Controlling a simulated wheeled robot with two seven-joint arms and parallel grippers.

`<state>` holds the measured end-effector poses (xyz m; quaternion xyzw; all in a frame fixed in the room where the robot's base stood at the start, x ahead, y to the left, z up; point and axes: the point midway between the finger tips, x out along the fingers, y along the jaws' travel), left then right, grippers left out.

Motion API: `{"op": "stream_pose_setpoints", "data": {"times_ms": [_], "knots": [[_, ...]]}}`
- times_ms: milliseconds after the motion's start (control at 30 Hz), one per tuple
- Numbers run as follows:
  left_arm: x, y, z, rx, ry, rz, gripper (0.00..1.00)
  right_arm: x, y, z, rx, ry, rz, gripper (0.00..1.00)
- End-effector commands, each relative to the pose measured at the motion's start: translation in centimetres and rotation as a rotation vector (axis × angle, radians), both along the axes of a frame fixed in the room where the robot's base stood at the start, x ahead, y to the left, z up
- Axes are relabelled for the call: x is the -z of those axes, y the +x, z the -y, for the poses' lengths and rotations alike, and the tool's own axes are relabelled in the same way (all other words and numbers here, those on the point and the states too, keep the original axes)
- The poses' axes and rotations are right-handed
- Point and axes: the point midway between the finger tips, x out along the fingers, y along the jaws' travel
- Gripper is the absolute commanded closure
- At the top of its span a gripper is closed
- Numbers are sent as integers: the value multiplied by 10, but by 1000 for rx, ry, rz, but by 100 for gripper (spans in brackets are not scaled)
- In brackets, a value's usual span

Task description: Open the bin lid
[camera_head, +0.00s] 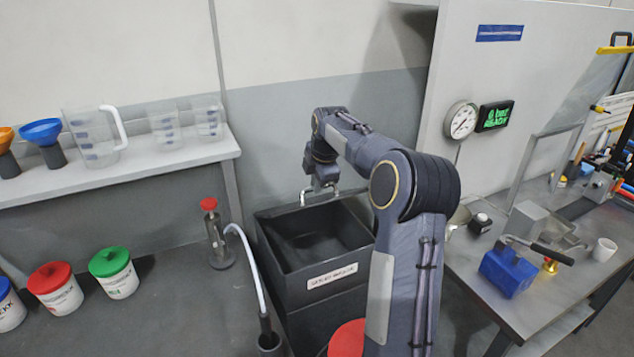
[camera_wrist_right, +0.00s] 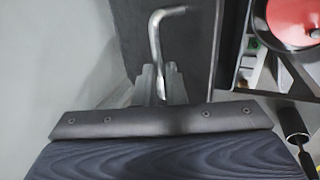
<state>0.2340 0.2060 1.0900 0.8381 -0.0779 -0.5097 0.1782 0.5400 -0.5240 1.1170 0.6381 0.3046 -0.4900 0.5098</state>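A dark bin (camera_head: 318,285) with a pale label on its front stands near the middle of the head view. Its top looks like a dark recess with raised walls; I cannot make out a separate lid. My right gripper (camera_head: 320,188) reaches over its back edge, pointing down. In the right wrist view, the fingers of my right gripper (camera_wrist_right: 161,85) are close together around a bent silver rod (camera_wrist_right: 155,40), which also shows in the head view (camera_head: 304,196). A black surface lies behind the rod. I cannot tell whether the rod is fixed to the bin. My left gripper is not in view.
A red round top (camera_head: 347,338) is partly hidden behind my right arm. A bench with lidded tubs (camera_head: 114,273) and a red-knobbed stand (camera_head: 216,240) is left. A workbench with a blue block (camera_head: 508,272) is right. A wall stands close behind the bin.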

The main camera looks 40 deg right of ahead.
Motion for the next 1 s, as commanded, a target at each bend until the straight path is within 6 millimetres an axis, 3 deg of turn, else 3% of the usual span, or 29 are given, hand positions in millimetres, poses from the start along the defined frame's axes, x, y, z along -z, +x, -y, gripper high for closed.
{"op": "stream_pose_setpoints", "data": {"times_ms": [300,433,700,1000], "knots": [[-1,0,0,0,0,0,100,-1,0,0,0,0,1,100],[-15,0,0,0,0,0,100,-11,7,2,0,1,1,100],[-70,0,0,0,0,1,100,-41,47,14,-1,-1,4,100],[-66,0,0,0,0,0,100,-47,77,24,-2,-1,4,100]]}}
